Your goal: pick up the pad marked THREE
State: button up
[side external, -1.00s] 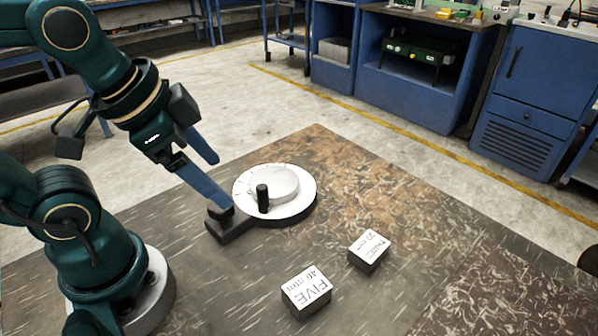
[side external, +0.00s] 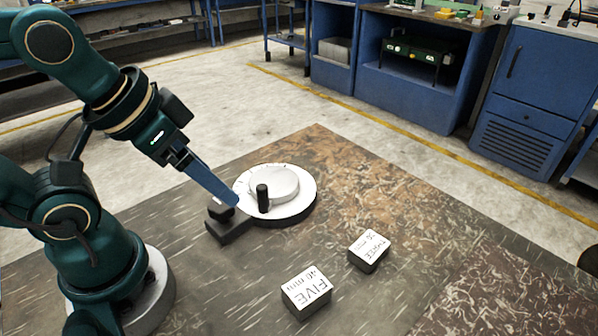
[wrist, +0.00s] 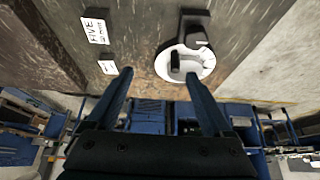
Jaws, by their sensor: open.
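The pad marked THREE (side external: 369,247) is a small block with a white lettered top and dark sides. It lies on the mat to the right of the round white dial in the side external view. In the wrist view it is the smaller white-topped block (wrist: 108,66), just beyond the left fingertip. My gripper (side external: 237,204) is up and left of the pad, near the dial in the picture, well apart from the pad. In the wrist view its two blue fingers (wrist: 158,75) are spread with nothing between them. In the side external view one finger hides the other.
A larger pad marked FIVE (side external: 306,290) lies left of and nearer than THREE. A round white dial (side external: 302,205) with a black upright knob (side external: 263,198) and dark base stands left of the pads. The mat (side external: 400,200) behind and right of THREE is clear.

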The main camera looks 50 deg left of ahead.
jog(key=shift+o, duration=1.2)
